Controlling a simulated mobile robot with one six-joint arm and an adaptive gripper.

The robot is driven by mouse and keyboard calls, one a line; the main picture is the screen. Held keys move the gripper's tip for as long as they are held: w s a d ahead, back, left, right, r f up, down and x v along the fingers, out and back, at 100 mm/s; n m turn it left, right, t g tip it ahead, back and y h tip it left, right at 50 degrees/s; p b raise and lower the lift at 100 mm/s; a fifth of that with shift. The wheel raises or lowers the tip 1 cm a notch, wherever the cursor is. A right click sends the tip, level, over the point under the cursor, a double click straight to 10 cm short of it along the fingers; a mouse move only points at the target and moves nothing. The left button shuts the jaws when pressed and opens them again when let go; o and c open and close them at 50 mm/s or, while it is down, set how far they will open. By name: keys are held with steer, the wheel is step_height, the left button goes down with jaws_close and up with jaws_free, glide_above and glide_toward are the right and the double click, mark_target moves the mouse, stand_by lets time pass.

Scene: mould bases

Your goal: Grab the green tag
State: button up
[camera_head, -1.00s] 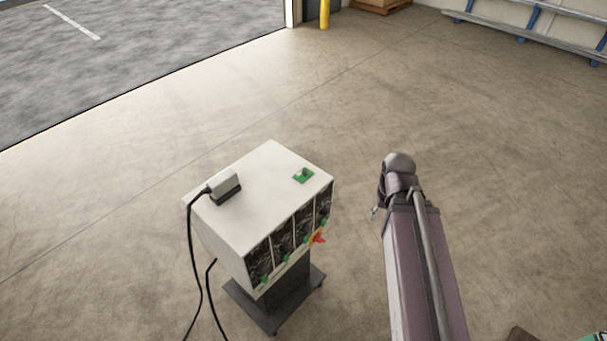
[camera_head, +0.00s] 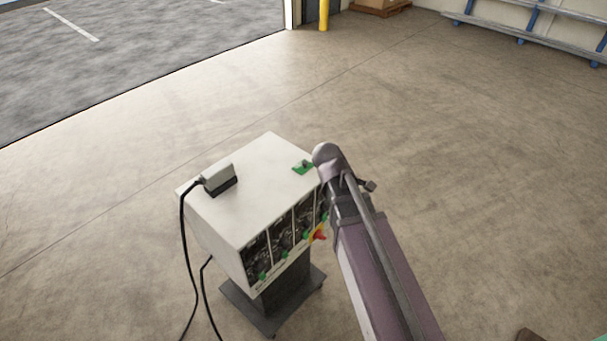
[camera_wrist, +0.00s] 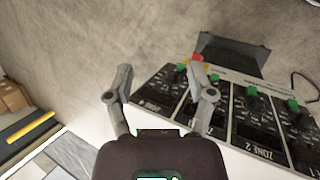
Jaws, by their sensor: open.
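A white control box stands on a dark stand, and its top (camera_head: 250,190) shows in the head view. A flat green tag (camera_head: 302,168) with a small dark piece on it lies at the top's right corner. Smaller green pieces sit along the front panel, also seen in the wrist view (camera_wrist: 251,90); which green piece is meant I cannot tell. My gripper (camera_wrist: 160,75) is open and empty, its fingers spread over floor and panel edge. In the head view my arm end is just right of the tag and hides the gripper.
A grey plug block (camera_head: 219,180) with a black cable (camera_head: 184,250) sits on the box top's left. A red and yellow switch (camera_head: 319,235) is on the front panel. A yellow post (camera_head: 323,14) stands far back. Floor around the box is clear.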

steer(key=w+a+f+n+t+h+b, duration=0.25)
steer(key=w+a+n+b, duration=0.25)
steer(key=a+n, duration=0.4)
steer(key=n+t+b, duration=0.4)
steer(key=n+t, duration=0.1)
steer(key=n, duration=0.2)
glide_toward(304, 165)
steer(key=shift+s+a+r+h, duration=0.1)
steer(key=shift+s+a+h, duration=0.05)
steer(key=shift+s+a, duration=0.3)
steer(key=shift+s+a+r+h, duration=0.1)
steer(key=shift+s+a, duration=0.15)
steer(key=shift+s, duration=0.3)
steer(key=shift+a+n+t, duration=0.25)
steer(key=shift+n, duration=0.15)
steer(key=shift+r, duration=0.1)
steer(key=shift+b+x, duration=1.55)
steer(key=shift+x, duration=2.85)
